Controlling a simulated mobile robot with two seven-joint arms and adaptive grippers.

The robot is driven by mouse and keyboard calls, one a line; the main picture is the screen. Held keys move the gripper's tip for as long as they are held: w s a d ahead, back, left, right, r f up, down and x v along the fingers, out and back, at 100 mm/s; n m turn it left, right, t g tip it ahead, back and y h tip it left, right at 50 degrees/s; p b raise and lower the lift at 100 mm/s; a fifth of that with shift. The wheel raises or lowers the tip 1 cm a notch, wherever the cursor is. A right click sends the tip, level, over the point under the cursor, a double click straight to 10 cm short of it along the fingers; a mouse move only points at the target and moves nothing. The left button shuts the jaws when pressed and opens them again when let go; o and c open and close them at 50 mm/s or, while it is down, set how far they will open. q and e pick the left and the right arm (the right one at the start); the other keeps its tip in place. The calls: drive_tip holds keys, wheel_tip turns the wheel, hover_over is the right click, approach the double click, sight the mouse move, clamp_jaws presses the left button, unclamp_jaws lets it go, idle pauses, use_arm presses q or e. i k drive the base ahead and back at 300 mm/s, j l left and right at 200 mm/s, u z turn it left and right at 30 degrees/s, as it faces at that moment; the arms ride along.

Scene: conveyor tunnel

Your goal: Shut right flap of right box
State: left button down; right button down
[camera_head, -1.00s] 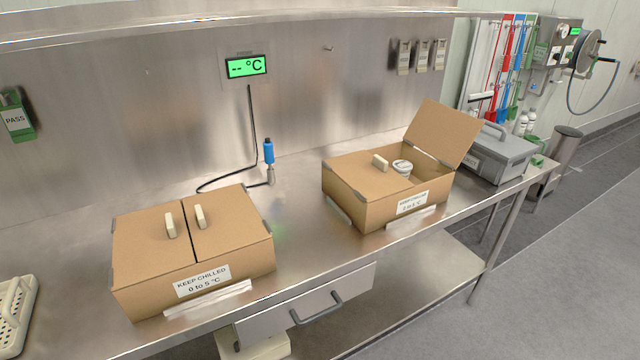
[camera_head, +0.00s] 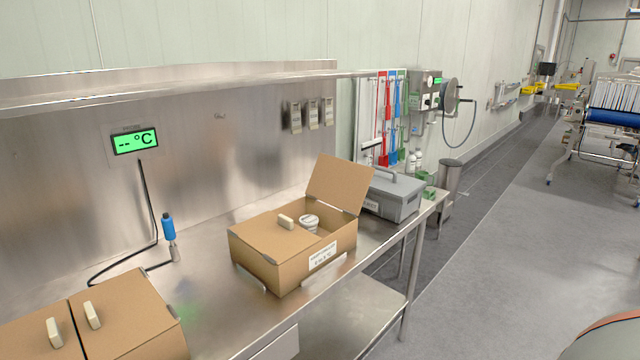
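The right box (camera_head: 262,269) is brown cardboard with a white label and stands on the steel table. Its left flap (camera_head: 268,236) lies shut, with a pale handle on it. Its right flap (camera_head: 339,184) stands raised and tilts outward to the right. A white-lidded tub (camera_head: 308,223) shows inside the open right half. Part of the flap's handle side is hidden from this angle. Neither of my grippers is in view.
A second box (camera_head: 133,316) with both flaps shut stands at the lower left. A grey case (camera_head: 391,196) stands close behind the raised flap to the right. A blue-handled probe (camera_head: 169,229) stands between the boxes. The table (camera_head: 222,314) is bare in front, and open floor lies to the right.

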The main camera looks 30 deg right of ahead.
sight(342, 184)
drive_tip(key=i+l+u, duration=0.1)
drive_tip(key=l+u, duration=0.8)
drive_tip(key=l, duration=1.6)
drive_tip(key=l+u, duration=0.1)
drive_tip(key=l, duration=0.75)
drive_tip(key=k+l, duration=0.15)
drive_tip(key=l, duration=0.65)
drive_tip(key=l+u, duration=0.1)
drive_tip(key=l, duration=0.75)
